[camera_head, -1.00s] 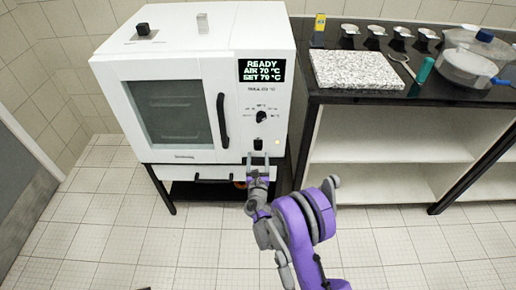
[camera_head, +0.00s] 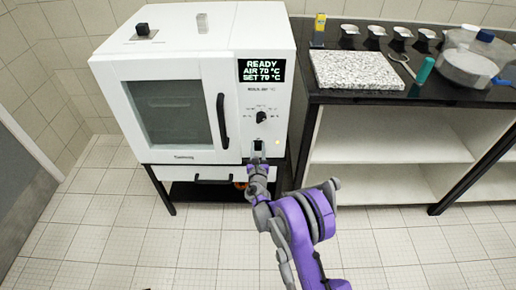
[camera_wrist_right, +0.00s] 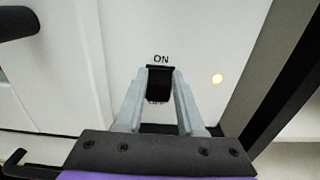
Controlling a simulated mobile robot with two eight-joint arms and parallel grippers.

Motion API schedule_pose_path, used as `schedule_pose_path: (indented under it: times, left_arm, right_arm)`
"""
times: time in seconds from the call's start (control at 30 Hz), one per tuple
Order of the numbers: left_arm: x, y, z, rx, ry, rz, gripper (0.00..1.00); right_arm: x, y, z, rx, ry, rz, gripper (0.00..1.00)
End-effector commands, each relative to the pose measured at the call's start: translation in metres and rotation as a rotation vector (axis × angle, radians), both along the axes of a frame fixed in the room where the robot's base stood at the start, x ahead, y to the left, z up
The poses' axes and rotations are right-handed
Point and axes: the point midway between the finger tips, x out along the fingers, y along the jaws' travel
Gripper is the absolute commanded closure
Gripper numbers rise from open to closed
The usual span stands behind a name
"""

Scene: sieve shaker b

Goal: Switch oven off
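The white oven (camera_head: 180,130) stands at the left in the head view, its door shut. Its display (camera_head: 261,70) reads READY, AIR 70 °C, SET 70 °C. Below the dial (camera_head: 262,117) is a black rocker switch (camera_wrist_right: 159,84), marked ON above it in the right wrist view; the label below is mostly hidden. A small yellowish lamp (camera_wrist_right: 217,78) glows to its right. My right gripper (camera_head: 258,152) is at the switch; in the wrist view its fingers (camera_wrist_right: 159,90) lie on either side of the switch, slightly apart. Contact is unclear. My left gripper is not in view.
The oven door handle (camera_head: 222,120) is left of the switch. A dark counter (camera_head: 330,95) to the right carries a speckled slab (camera_head: 356,70), several small cups and a lidded clear container (camera_head: 468,66). Open tiled floor lies in front.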

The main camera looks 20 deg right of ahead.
Motion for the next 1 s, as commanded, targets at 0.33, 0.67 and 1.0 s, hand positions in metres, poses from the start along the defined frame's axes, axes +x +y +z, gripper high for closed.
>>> schedule_pose_path:
  times: [0.33, 0.67, 1.0]
  left_arm:
    - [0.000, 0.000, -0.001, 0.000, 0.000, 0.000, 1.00]
    - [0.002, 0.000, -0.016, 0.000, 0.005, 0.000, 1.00]
    - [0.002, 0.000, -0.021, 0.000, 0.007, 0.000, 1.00]
  right_arm:
    - [0.000, 0.000, -0.001, -0.006, -0.014, -0.003, 1.00]
    - [-0.002, -0.001, -0.011, -0.061, -0.200, -0.006, 1.00]
    - [-0.004, 0.000, -0.009, -0.077, -0.268, -0.001, 1.00]
